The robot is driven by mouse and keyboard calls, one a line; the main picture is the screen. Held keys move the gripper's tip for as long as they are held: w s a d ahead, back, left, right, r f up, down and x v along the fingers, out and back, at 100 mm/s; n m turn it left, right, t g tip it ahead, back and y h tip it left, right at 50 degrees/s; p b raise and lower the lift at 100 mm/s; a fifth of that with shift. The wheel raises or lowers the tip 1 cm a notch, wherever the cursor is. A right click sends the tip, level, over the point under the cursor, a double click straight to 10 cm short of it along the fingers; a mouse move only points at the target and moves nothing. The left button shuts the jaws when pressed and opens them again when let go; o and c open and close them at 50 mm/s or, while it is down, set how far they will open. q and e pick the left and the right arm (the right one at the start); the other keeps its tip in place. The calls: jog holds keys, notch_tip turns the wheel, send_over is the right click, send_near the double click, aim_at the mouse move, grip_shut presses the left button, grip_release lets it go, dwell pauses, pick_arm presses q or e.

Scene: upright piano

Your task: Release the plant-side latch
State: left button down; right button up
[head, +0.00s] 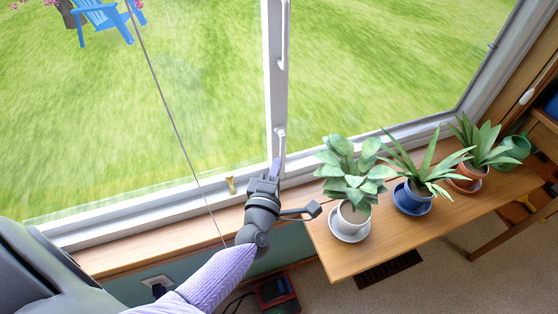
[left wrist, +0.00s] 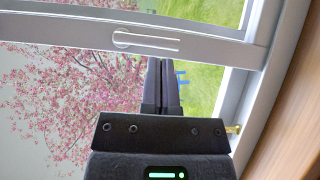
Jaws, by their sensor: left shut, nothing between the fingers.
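A white window latch handle (head: 280,137) sits low on the white upright bar between the two panes, near the plants. A white handle also shows in the left wrist view (left wrist: 146,41), lying along the frame bar. A second, longer white handle (head: 284,40) is higher on the same bar. My left gripper (head: 275,168) is shut and empty, its tips just below the low handle in the head view. In the left wrist view the closed fingertips (left wrist: 162,62) end close beside the handle; I cannot tell if they touch it. My right gripper is not in view.
A wooden table (head: 343,262) at right holds a white-potted plant (head: 352,212), a blue-potted plant (head: 411,197) and a terracotta-potted plant (head: 469,172). A small brass fitting (head: 231,185) is on the lower frame, left of my gripper. A thin cord (head: 177,130) hangs at left.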

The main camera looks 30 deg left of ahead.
aim_at(282, 145)
pick_arm(q)
jog(key=shift+x, duration=1)
jog(key=shift+w, duration=0.25)
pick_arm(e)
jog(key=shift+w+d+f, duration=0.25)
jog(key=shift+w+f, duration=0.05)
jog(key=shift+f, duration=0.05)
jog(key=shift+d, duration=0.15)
pick_arm(q)
jog(key=shift+b, duration=0.3)
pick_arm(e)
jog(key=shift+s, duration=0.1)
